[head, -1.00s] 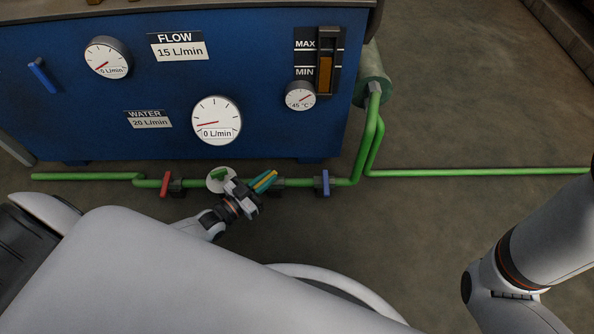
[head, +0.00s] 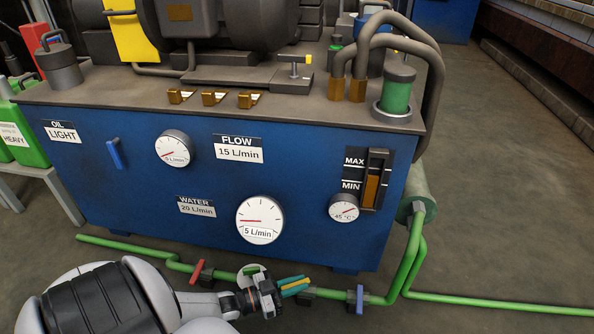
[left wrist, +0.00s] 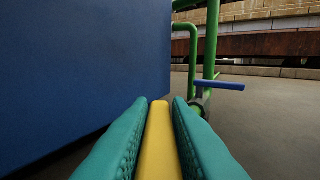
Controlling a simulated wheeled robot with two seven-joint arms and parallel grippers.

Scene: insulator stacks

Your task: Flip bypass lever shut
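A yellow lever (head: 295,289) is at the green pipe in front of the blue tank. It also shows in the left wrist view (left wrist: 159,145), lying lengthwise between the fingers. No label readable here says which lever is the bypass one. My left gripper (head: 293,286), with teal fingers, is closed around the yellow lever, one finger along each side; the fingers (left wrist: 160,115) show at close range in the left wrist view. The lever's base is hidden. My right gripper is not in view.
A red lever (head: 197,272) is left of my gripper and a blue lever (head: 360,299) to its right, both across the green pipe (head: 183,266). The blue tank (head: 120,205) stands close behind. The water gauge (head: 260,220) reads 5 L/min.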

